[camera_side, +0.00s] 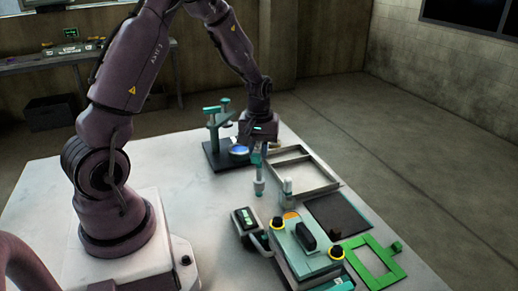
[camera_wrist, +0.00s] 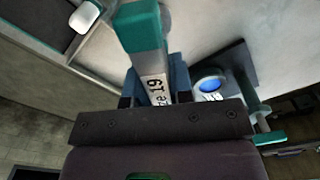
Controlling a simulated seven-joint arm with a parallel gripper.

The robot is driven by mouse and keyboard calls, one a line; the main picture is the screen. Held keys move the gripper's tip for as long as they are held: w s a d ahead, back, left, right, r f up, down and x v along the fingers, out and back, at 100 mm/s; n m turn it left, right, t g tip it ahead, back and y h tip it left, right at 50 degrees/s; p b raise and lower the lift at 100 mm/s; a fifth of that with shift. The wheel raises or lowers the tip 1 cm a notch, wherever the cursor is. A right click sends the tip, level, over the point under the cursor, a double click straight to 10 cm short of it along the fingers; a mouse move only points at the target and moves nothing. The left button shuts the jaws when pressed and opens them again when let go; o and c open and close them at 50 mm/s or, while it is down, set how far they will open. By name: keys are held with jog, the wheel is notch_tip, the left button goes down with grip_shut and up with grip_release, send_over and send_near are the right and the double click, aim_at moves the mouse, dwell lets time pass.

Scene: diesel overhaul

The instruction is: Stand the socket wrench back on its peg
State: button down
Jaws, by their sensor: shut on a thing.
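In the wrist view my gripper (camera_wrist: 155,88) holds the teal wrench (camera_wrist: 142,32), which carries a label reading 19. A short pale upright piece (camera_side: 287,188) stands just right of the wrench in the side view; I cannot tell whether it is the peg. The wrench's lower end appears apart from it. Whether that end touches the table is unclear.
A black-based stand (camera_side: 214,158) with teal arms and a blue disc is behind the wrench. A grey divided tray (camera_side: 318,183) lies to the right. A teal engine block (camera_side: 300,246), a dark mat (camera_side: 337,214) and a green frame (camera_side: 388,268) are nearer. Bare tabletop lies left.

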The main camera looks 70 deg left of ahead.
jog(key=shift+f, duration=0.15)
jog(key=shift+f, duration=1)
jog(key=shift+c, duration=1.9)
grip_release()
jog(key=shift+r, duration=4.5)
